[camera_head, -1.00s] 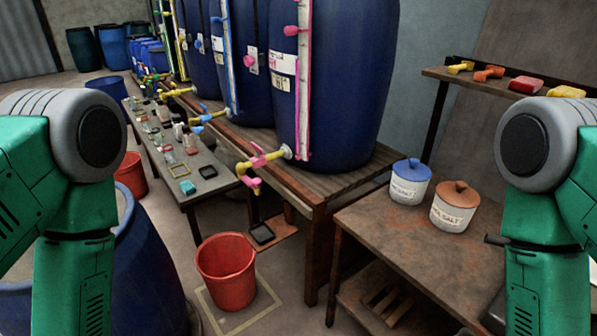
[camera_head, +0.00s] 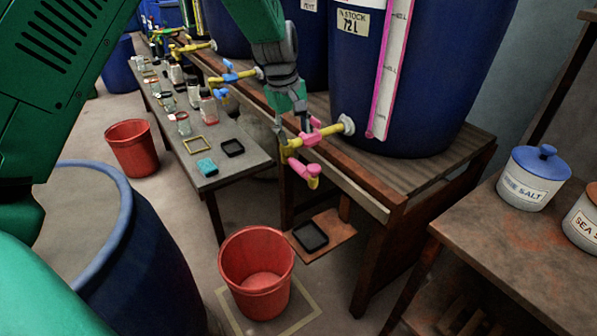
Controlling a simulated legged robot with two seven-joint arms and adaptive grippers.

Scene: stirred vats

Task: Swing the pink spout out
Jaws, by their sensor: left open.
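The pink spout (camera_head: 302,170) hangs at the end of a yellow tap (camera_head: 330,130) on the big blue vat (camera_head: 420,90) with the pink-edged level gauge. The spout points toward the lower right and has a yellowish tip. A pink tap handle (camera_head: 312,137) sits on top of the tap. My left gripper (camera_head: 292,138) comes down from above, open, with its fingers at the tap's outer end, just above the spout. I cannot tell whether they touch the tap. My right gripper is out of view.
A red bucket (camera_head: 257,272) stands on the floor below, inside a yellow outline. A low table (camera_head: 220,167) with jars and a sponge is at the left. A blue barrel (camera_head: 120,250) stands front left. Lidded jars (camera_head: 535,180) stand on the right bench.

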